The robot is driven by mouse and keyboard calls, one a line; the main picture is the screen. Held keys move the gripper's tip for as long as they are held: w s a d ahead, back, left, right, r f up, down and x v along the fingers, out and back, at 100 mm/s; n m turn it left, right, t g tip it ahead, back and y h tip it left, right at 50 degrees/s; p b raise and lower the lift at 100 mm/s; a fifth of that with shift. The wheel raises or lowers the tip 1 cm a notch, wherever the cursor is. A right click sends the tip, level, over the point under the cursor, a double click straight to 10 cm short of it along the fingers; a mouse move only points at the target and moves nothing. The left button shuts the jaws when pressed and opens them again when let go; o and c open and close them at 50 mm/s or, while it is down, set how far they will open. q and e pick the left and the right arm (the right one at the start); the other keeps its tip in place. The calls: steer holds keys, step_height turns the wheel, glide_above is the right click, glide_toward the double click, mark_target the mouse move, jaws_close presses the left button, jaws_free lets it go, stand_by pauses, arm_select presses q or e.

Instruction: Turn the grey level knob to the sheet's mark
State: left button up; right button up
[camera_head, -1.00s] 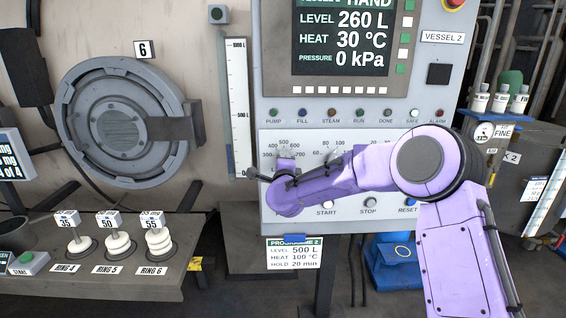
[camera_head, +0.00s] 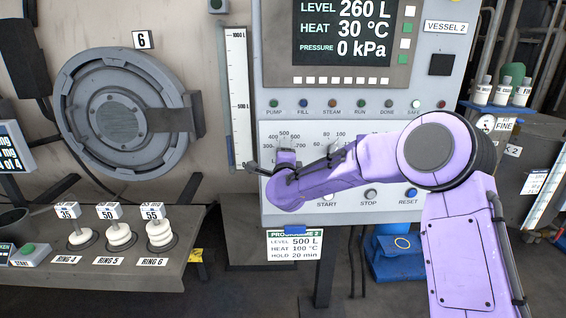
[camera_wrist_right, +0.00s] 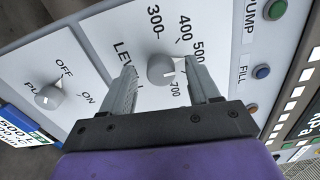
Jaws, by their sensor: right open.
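The grey level knob (camera_wrist_right: 162,69) sits on the panel inside a scale with 300, 400, 500 and 700 legible. My right gripper (camera_wrist_right: 163,88) is open, with one finger on each side of the knob and visible space between. In the head view the right gripper (camera_head: 270,166) is at the panel and partly hides the knob (camera_head: 285,157). The programme sheet (camera_head: 294,245) below reads LEVEL 500 L, HEAT 100 °C, HOLD 20 min. My left gripper is out of view.
The display (camera_head: 342,40) reads LEVEL 260 L. A pump knob (camera_wrist_right: 48,97) with OFF and ON marks is beside the level scale. Lamps line the panel above; START, STOP and RESET buttons (camera_head: 408,195) are below. A level gauge (camera_head: 239,95) stands to the left.

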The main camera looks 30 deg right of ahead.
steer(key=b+v, duration=0.2)
steer(key=v, duration=0.7)
steer(key=shift+s, duration=0.1)
